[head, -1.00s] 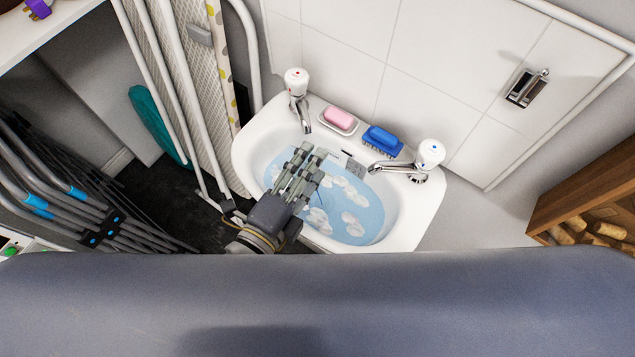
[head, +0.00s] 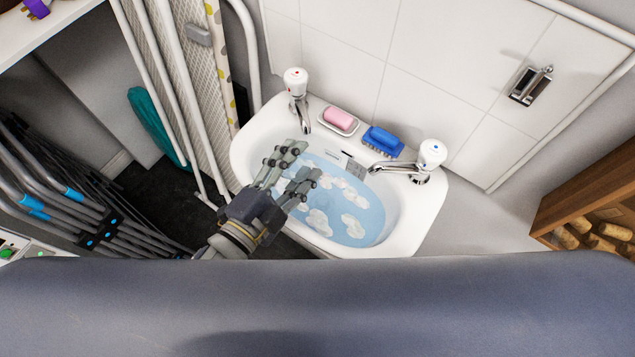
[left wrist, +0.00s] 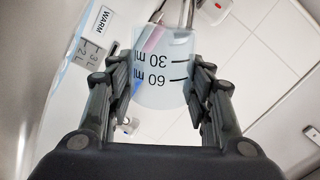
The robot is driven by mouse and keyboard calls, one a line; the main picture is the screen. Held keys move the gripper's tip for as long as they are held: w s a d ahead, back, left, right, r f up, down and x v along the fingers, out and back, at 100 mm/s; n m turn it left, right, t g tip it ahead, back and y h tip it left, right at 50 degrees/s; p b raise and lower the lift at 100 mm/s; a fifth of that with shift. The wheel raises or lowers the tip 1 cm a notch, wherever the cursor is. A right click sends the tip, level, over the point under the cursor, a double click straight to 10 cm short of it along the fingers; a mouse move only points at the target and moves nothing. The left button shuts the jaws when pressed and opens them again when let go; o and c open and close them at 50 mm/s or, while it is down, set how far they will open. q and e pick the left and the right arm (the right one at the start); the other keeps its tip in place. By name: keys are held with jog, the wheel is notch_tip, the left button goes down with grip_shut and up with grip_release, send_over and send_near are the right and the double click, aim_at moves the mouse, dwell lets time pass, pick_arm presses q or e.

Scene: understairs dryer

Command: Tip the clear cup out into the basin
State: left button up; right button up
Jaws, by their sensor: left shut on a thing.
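The clear cup (left wrist: 164,62) shows in the left wrist view between my left fingers (left wrist: 160,84), with black 30 ml and 60 ml marks that read upside down there. My left gripper (head: 292,168) is shut on it. In the head view this gripper is over the left part of the white basin (head: 412,222), and the cup is hard to make out between the fingers. The basin holds pale blue water (head: 368,206) with white foam patches. Whether the cup holds anything cannot be told. My right gripper is not in view.
Two taps (head: 297,88) (head: 430,155) stand on the basin's back rim. A pink soap (head: 338,118) and a blue brush (head: 382,138) sit between them. A folded drying rack (head: 75,205) stands at left; a wooden rack with corks (head: 590,215) is at right.

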pick_arm(q)
jog(key=shift+w+a+r+n+p, duration=0.15)
jog(key=shift+a+r+n+p, duration=0.05)
jog(key=shift+r+n+p, duration=0.7)
jog(key=shift+a+f+n+p, duration=0.15)
jog(key=shift+f+n+p, duration=0.2)
jog(key=shift+n, duration=0.25)
jog(key=shift+w+a+f+n+h, duration=0.2)
jog(key=shift+a+n+h, duration=0.1)
jog(key=shift+n, duration=0.4)
jog(key=w+a+n, duration=0.1)
jog(key=a+f+n+p, duration=0.1)
jog(key=n, duration=0.1)
jog(key=shift+w+a+f+h, duration=0.1)
jog(key=shift+w+a+h, duration=0.2)
jog(key=shift+w+a, duration=0.1)
jog(key=shift+w+a+r+n+t+p, duration=0.1)
jog(key=shift+w+a+r+n+p, duration=0.2)
jog(key=shift+a+n, duration=0.3)
jog(key=shift+w+a+r+n+t+p, duration=0.1)
jog(key=shift+w+a+r+n+p, duration=0.25)
jog(key=shift+n, duration=0.45)
jog(key=shift+w+a+r+n+t+p, duration=0.15)
jog(key=shift+a+r+n+p, duration=0.2)
jog(key=shift+a+n+p, duration=0.25)
jog(key=shift+d, duration=0.15)
